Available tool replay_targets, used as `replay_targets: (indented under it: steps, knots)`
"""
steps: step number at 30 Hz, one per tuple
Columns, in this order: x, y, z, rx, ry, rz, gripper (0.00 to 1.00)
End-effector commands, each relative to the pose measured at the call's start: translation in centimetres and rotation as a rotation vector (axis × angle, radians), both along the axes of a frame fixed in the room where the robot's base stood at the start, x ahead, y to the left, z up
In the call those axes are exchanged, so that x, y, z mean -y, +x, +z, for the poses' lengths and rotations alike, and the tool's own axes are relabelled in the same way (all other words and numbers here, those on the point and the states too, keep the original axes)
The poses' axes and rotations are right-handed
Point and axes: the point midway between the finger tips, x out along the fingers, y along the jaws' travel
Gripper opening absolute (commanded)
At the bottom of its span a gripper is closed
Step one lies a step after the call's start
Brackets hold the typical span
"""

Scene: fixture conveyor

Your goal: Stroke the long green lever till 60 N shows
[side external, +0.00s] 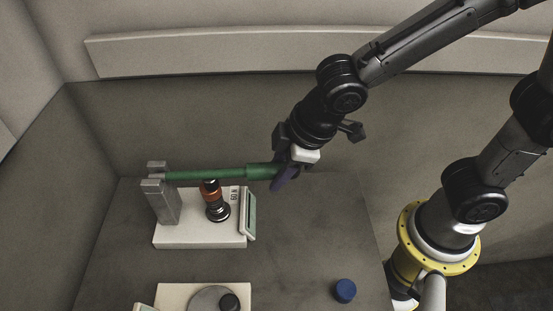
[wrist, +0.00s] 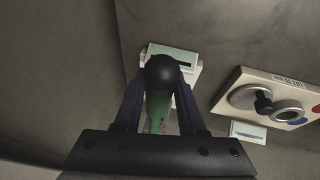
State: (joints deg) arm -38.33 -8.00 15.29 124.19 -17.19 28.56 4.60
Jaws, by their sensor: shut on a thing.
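The long green lever (side external: 215,175) runs about level from a grey metal bracket (side external: 161,198) at the left to my gripper (side external: 284,174). My gripper is shut on the lever's right end. In the wrist view the lever (wrist: 158,106) lies between the two dark fingers of my gripper (wrist: 160,88), its dark rounded end toward the camera. A spring plunger (side external: 215,202) with an orange-red ring stands under the lever on a white base (side external: 185,234). A tilted display (side external: 250,215) is at the base's right side; I cannot read its screen. A "60 N" label (side external: 234,196) is beside it.
A second pale panel (side external: 175,293) with a grey disc and black knob stands at the front; it also shows in the wrist view (wrist: 245,80). A blue cylinder (side external: 345,291) stands on the grey table (side external: 300,250) at the front right. The table between them is clear.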

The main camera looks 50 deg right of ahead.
Motion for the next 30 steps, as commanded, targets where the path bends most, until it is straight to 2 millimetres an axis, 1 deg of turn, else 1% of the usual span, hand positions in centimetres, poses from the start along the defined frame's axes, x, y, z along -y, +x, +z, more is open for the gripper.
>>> replay_targets:
  steps: [11,12,16,26,30]
  knots:
    - [0.0,0.0,-0.2,0.009,0.009,0.002,0.00]
    - [0.0,0.0,-0.2,0.009,0.009,0.002,0.45]
    - [0.0,0.0,-0.2,0.008,0.009,0.001,0.68]
    - [0.0,-0.1,0.0,0.008,0.009,0.001,0.69]
    - [0.1,-0.4,1.2,0.012,0.011,0.001,0.69]
